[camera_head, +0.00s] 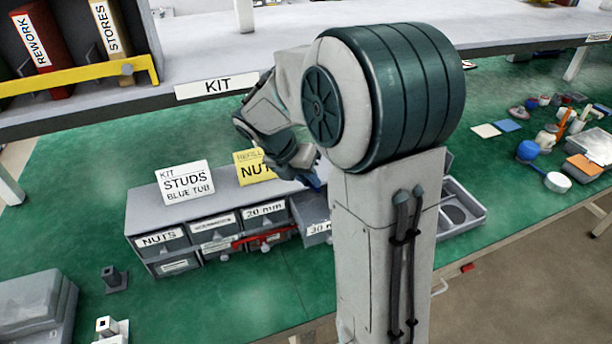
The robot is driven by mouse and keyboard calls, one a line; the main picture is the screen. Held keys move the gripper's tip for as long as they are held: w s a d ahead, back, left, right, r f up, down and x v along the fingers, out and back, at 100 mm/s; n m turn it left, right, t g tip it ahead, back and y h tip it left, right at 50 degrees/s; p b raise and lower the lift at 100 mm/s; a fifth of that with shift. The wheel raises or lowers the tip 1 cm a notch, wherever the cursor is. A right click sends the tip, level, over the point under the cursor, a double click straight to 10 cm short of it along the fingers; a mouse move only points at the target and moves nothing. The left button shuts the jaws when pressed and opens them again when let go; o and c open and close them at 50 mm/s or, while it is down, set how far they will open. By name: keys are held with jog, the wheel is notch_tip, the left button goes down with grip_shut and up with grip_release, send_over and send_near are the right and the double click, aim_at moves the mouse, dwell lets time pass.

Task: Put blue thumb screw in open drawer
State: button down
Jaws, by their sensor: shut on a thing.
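My gripper (306,172) is above the right end of the grey drawer cabinet (232,190), partly hidden by my own arm. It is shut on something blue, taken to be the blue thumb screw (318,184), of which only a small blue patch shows. The open drawer (310,210), with a label reading "30", is pulled out of the cabinet's top row just below the gripper. My arm covers its right side, and its inside is mostly hidden. I cannot tell how high the screw is above it.
The cabinet carries a white "STUDS" card (184,182) and a yellow "NUTS" card (254,166). A red bar (265,238) crosses a drawer front. A shelf edge marked "KIT" (217,87) runs behind. A grey tray (461,210) lies right.

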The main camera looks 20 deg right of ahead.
jog(key=shift+f+b, duration=2.8)
jog(key=shift+f, duration=0.05)
jog(key=c, duration=1.3)
grip_release()
jog(key=v, duration=1.4)
jog(key=shift+p, duration=0.35)
jog(key=shift+d, duration=0.1)
